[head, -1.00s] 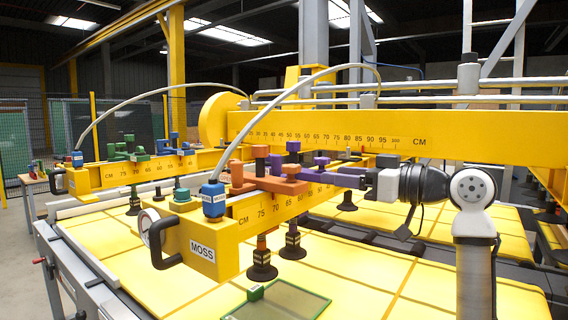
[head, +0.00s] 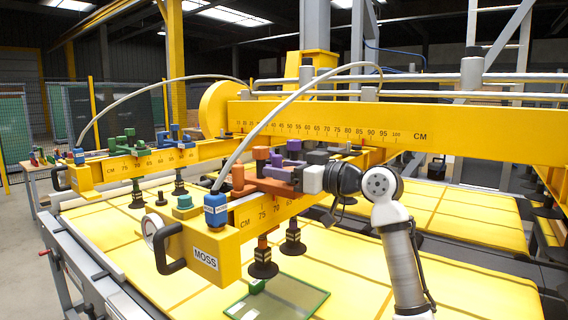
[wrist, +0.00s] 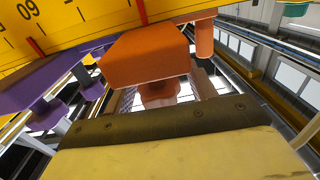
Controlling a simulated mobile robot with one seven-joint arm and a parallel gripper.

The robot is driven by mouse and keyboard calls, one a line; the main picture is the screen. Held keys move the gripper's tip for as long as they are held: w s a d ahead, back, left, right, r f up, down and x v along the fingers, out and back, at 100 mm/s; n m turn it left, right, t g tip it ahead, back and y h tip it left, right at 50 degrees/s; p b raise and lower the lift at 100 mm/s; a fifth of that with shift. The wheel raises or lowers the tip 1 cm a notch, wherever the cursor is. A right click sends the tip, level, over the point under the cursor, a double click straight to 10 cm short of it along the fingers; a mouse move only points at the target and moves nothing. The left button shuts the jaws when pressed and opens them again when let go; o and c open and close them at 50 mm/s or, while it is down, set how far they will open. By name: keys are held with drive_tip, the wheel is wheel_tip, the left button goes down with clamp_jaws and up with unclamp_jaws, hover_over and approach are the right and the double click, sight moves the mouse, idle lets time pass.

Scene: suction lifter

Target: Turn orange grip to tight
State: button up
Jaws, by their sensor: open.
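The orange grip (head: 276,172) is a set of orange blocks and knobs on the near yellow beam labelled MOSS (head: 205,259). In the wrist view an orange block (wrist: 147,56) fills the upper middle, with a rounded orange part below it. My gripper (head: 298,179) comes in from the right at the orange blocks' height, its fingers close to their right end. It is open; in the head view its fingertips overlap the blocks, so I cannot tell whether they touch. A purple grip (head: 296,153) sits just behind and shows at left in the wrist view (wrist: 50,92).
A blue knob (head: 215,209) and a green knob (head: 184,207) sit at the beam's near end. Black suction cups (head: 263,269) hang below. A green-edged glass pane (head: 285,300) lies on the yellow table. A grey hose (head: 268,118) arches over the beam.

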drive_tip(key=shift+w+a, duration=0.1)
drive_tip(key=shift+a, duration=0.05)
drive_tip(key=shift+c, duration=0.2)
drive_tip(key=c, duration=0.9)
drive_tip(key=shift+c, duration=0.2)
